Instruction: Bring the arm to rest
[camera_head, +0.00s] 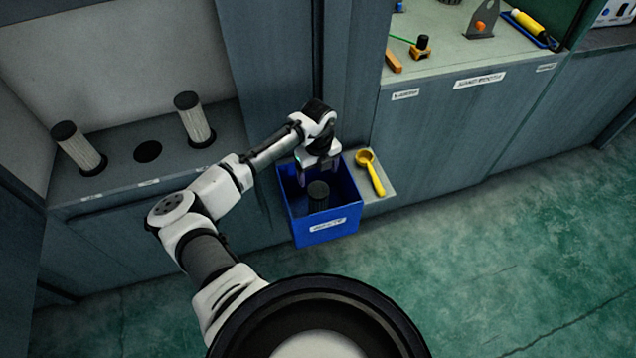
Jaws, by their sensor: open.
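My arm reaches from the bottom middle of the head view up to the blue bin. My gripper (318,178) points down over the back part of the bin, with its fingers apart and nothing between them. The blue bin (327,230) has a white label on its front. A dark cylindrical part (318,194) stands inside it, below and in front of my gripper. The gap between gripper and part is hard to judge. The rear inside of the bin is partly hidden by my gripper.
Two pale filter cartridges with dark caps stand on the left shelf, one far left (80,148) and one nearer (195,120), with an empty round hole (148,151) between them. A yellow scoop (370,172) lies right of the bin. The counter (450,55) holds small tools. The green floor (510,240) is clear.

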